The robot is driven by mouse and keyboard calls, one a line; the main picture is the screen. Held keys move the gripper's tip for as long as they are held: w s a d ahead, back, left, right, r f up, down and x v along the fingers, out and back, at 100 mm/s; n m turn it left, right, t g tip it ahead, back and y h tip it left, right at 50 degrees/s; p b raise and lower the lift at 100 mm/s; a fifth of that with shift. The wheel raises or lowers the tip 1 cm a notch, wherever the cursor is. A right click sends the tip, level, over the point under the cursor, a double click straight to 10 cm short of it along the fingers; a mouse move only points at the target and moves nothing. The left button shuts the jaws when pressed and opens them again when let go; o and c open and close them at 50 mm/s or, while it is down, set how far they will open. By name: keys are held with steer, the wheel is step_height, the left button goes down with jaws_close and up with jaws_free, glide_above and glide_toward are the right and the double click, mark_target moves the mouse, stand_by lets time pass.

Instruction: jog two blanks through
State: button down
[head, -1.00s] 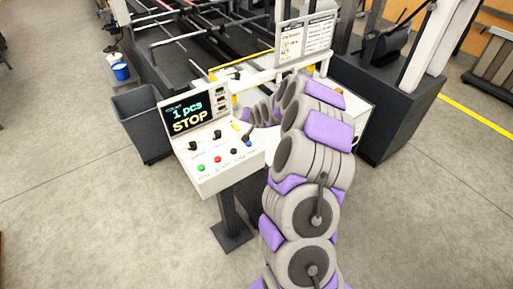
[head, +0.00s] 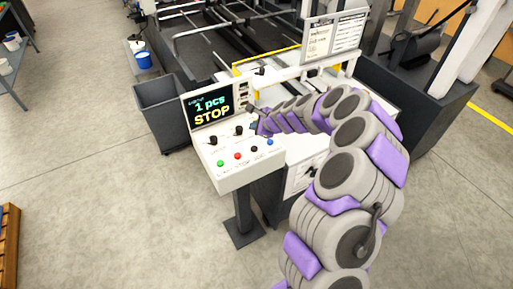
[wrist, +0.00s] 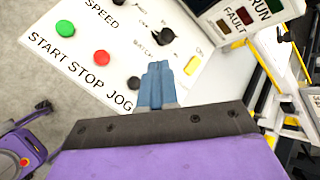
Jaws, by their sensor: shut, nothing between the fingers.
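The control panel (head: 245,178) carries a screen (head: 208,106) reading "1 pcs" and "STOP". In the wrist view, the black button (wrist: 134,83) sits above the word JOG. My gripper (wrist: 157,72) is shut and empty, its blue-grey fingertips over the panel just right of the black button. I cannot tell whether they touch the panel. I cannot make out any blanks.
The folder gluer (head: 250,50) stands behind the panel, with a sign board (head: 335,38) on it. A dark bin (head: 168,105) is left of the panel. A black knob (wrist: 166,36) and a fault lamp (wrist: 231,20) are near my fingers. Floor in front is clear.

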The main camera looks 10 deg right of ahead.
steer(key=shift+f, duration=0.15)
steer(key=b, duration=0.6)
glide_above(256, 149)
step_height(256, 149, down, 7)
steer(key=shift+a+r, duration=0.15)
steer(key=shift+r, duration=0.05)
steer(key=shift+f+b, duration=0.6)
steer(key=shift+f, duration=0.35)
steer(key=shift+f, duration=0.1)
stand_by(0.7)
steer(key=shift+f, duration=0.25)
steer(key=shift+f+b, duration=0.4)
steer(key=shift+f, duration=0.1)
stand_by(0.7)
steer(key=shift+r, duration=0.1)
steer(key=shift+r+p, duration=0.85)
